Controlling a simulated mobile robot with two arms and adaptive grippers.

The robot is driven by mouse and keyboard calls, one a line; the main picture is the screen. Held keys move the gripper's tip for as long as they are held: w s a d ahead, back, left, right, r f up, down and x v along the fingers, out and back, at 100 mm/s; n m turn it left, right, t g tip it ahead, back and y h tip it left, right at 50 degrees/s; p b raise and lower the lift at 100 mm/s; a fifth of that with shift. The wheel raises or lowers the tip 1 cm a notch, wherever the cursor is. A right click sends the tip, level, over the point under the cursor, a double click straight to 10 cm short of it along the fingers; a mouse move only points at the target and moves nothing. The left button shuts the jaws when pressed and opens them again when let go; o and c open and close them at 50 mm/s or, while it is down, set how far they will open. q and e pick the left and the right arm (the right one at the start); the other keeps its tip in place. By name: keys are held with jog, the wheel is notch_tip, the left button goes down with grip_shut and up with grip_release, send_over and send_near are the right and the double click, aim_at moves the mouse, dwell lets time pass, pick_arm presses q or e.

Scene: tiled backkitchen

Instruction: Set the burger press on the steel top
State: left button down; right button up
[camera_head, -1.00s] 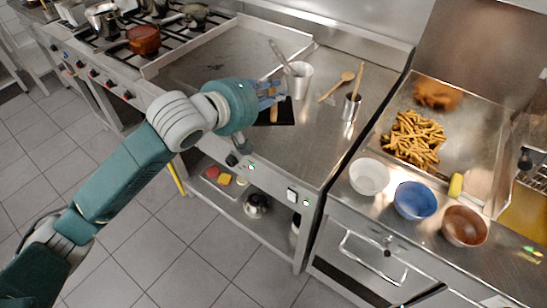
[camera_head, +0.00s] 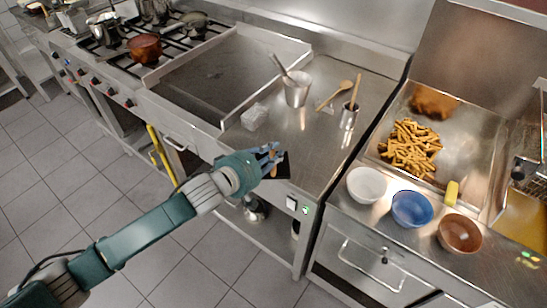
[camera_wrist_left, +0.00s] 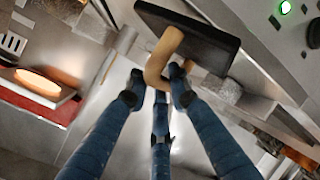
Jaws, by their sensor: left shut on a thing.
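The burger press is a black square plate (camera_head: 283,171) with a bent tan wooden handle. In the head view it is by the front edge of the steel top (camera_head: 300,135); I cannot tell its height there. My left gripper (camera_head: 272,158) has its blue fingers shut on the handle, partly covering it. In the left wrist view the handle (camera_wrist_left: 161,56) lies between the fingertips of the left gripper (camera_wrist_left: 163,78), and the plate (camera_wrist_left: 195,35) is tilted beyond them. My right gripper is not in view.
A clear box (camera_head: 254,116), a steel cup (camera_head: 297,90), a wooden spoon (camera_head: 333,97) and a small utensil pot (camera_head: 349,116) stand on the steel top. White (camera_head: 367,184), blue (camera_head: 412,206) and brown (camera_head: 460,233) bowls are at right. The middle of the top is clear.

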pick_arm(q)
jog(key=shift+f, duration=1.05)
jog(key=c, duration=2)
grip_release()
jog(key=shift+f, duration=0.25)
jog(key=o, duration=0.4)
jog(key=shift+s, duration=0.1)
jog(key=b+v, duration=0.2)
jog(key=v, duration=1)
